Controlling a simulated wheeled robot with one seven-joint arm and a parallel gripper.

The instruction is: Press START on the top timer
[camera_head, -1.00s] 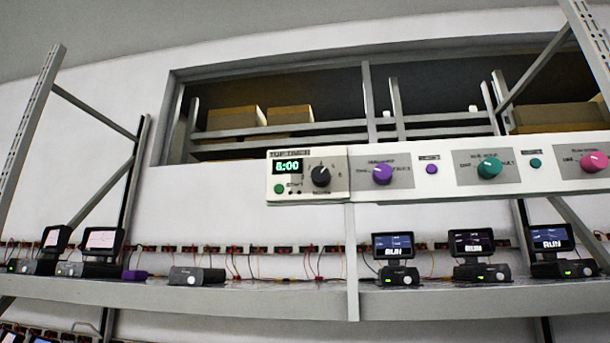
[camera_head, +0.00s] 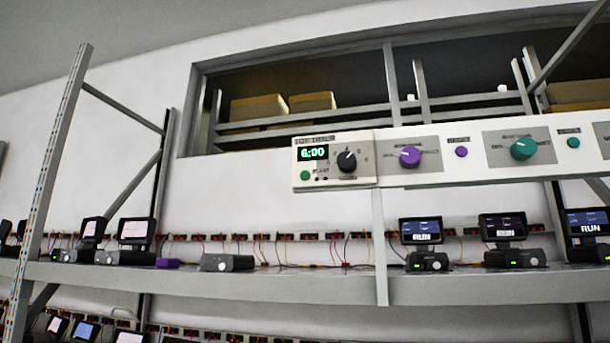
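The top timer (camera_head: 334,181) is a cream box at the left end of a white control panel, above the rack shelf. Its green display (camera_head: 313,153) appears to read 6:00. A green round button (camera_head: 305,176) sits below the display, with a small label beside it that is too blurred to read fully. A black knob (camera_head: 347,161) is to the right of the display. My gripper is not in view.
The panel (camera_head: 470,183) continues right with purple and teal knobs. Below, a grey shelf (camera_head: 310,288) carries several devices with screens, some showing RUN. A slotted upright post (camera_head: 52,180) stands at the left. Boxes (camera_head: 258,107) sit behind the wall opening.

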